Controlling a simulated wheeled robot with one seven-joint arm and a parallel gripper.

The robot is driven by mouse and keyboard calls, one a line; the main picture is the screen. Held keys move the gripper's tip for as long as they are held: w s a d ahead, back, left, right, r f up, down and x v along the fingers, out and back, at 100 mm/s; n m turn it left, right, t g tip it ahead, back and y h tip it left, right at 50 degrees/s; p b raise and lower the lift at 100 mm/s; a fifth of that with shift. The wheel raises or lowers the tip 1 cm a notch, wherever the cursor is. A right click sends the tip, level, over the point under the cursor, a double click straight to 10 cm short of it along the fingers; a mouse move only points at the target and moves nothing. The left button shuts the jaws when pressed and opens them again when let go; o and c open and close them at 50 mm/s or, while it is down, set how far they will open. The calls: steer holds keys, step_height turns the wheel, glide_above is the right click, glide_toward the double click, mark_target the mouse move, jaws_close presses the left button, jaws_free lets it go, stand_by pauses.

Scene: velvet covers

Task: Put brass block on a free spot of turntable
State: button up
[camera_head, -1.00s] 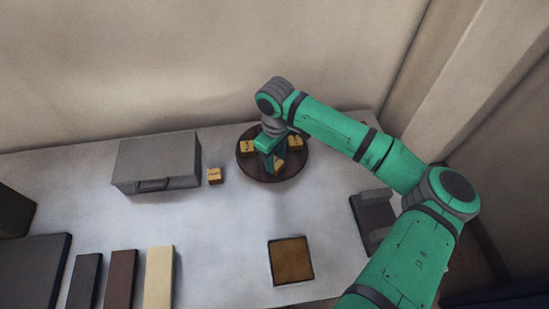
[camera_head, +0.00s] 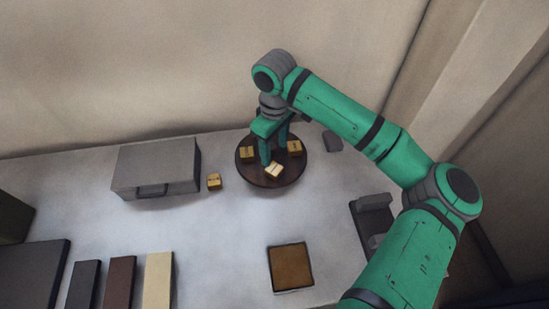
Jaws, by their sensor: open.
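The turntable (camera_head: 253,178) is a dark round disc at the back of the table. A similar yellow block (camera_head: 214,181) lies on the table left of the turntable. The blocks bear small dark labels that I cannot read, so I cannot tell which is the brass block. My green gripper (camera_head: 274,151) points down over the turntable, open, with its fingers apart just behind the front block. It holds nothing that I can see. It hides part of the turntable's middle and back.
A grey box with a handle (camera_head: 156,170) stands left of the loose block. A brown square tray (camera_head: 290,267) lies at the front. Dark, brown and cream slabs (camera_head: 158,281) lie front left. A dark grey holder (camera_head: 372,222) is at the right. The table's middle is clear.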

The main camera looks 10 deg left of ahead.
steer(key=shift+r, duration=1.9)
